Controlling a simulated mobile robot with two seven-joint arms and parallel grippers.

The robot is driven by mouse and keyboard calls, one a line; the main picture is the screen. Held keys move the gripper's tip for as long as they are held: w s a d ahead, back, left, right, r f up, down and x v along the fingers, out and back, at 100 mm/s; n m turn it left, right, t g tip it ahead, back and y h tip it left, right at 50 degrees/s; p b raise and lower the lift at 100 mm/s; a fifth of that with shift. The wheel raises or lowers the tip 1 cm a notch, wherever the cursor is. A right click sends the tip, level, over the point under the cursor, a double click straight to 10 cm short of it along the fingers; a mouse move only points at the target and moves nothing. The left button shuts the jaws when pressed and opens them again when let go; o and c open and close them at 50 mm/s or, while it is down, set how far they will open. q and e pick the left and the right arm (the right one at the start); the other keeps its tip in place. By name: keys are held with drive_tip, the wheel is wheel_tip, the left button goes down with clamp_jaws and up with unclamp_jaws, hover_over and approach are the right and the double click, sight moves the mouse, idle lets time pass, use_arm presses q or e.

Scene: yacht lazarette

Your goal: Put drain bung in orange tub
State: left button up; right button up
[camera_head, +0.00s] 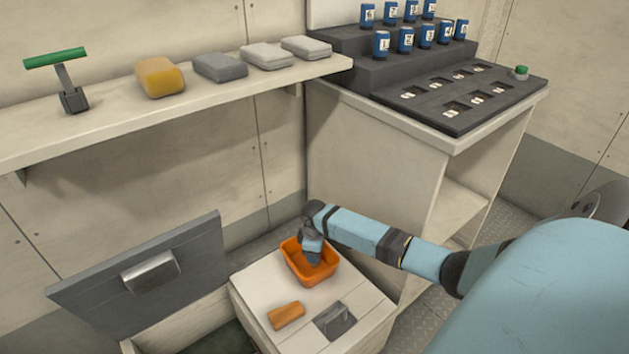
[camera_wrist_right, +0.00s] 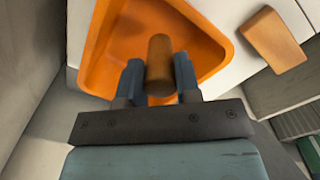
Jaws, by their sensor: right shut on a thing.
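The orange tub (camera_head: 325,279) stands on a pale box top, and it fills the upper middle of the right wrist view (camera_wrist_right: 205,72). My right gripper (camera_head: 312,256) points down into the tub. In the right wrist view its two blue-grey fingers (camera_wrist_right: 159,82) are shut on a brown cylinder, which I take for the drain bung (camera_wrist_right: 159,62). The bung is over the tub's inside; I cannot tell whether it touches the tub floor. In the head view the gripper hides the bung. My left gripper is not in view.
An orange-brown block (camera_head: 286,315) and a grey fitting (camera_head: 335,320) are on the box near the tub. A raised grey lid (camera_head: 150,275) stands at left. A shelf (camera_head: 110,122) holds several blocks and a green-handled tool (camera_head: 70,80). A counter with a dark rack (camera_head: 460,105) stands behind.

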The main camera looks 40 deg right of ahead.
wheel_tip(320, 180, down, 4)
drive_tip(key=shift+b, duration=1)
drive_tip(key=shift+f, duration=0.1)
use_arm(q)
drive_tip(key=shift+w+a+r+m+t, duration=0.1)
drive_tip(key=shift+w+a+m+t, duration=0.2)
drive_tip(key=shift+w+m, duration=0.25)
use_arm(e)
drive_tip(key=o, duration=0.5)
drive_tip(key=shift+c, duration=0.2)
drive_tip(key=o, duration=0.4)
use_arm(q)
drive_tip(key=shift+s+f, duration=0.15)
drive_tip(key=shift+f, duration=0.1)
use_arm(e)
drive_tip(key=shift+o, duration=0.2)
